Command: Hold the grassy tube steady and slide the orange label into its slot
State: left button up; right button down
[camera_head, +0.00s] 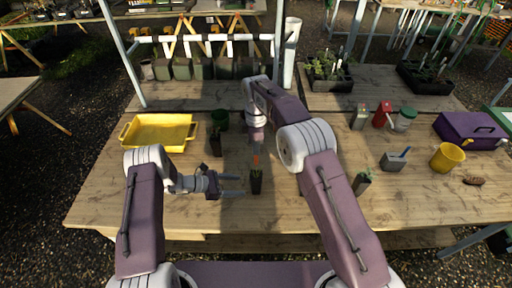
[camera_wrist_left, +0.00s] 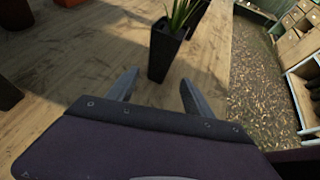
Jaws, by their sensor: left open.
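The grassy tube (camera_head: 256,185) is a narrow black pot with thin green leaves, upright near the front of the wooden table. In the left wrist view the tube (camera_wrist_left: 164,52) stands just beyond my fingertips, roughly in line with the gap between them. My left gripper (camera_head: 234,186) is open and empty, pointing right just short of the tube; its fingers also show in the wrist view (camera_wrist_left: 160,90). The orange label (camera_head: 256,160) is above the leaves, directly under my right gripper (camera_head: 257,148), which appears shut on it. The label's slot cannot be made out.
A yellow tray (camera_head: 160,145) and dark pots (camera_head: 215,145) stand behind and left.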

aim_at(254, 186)
pick_arm(q)
jog(key=x, duration=0.8)
jog(key=shift+d+f, duration=0.2)
jog(key=shift+d, duration=0.1)
jog(key=c, duration=1)
jog(key=shift+o, duration=0.3)
pick_arm(e)
jog(key=n, duration=0.3)
jog(key=shift+w+d+f, duration=0.15)
jog(key=shift+d+f, duration=0.1)
jog(key=shift+f, duration=0.05)
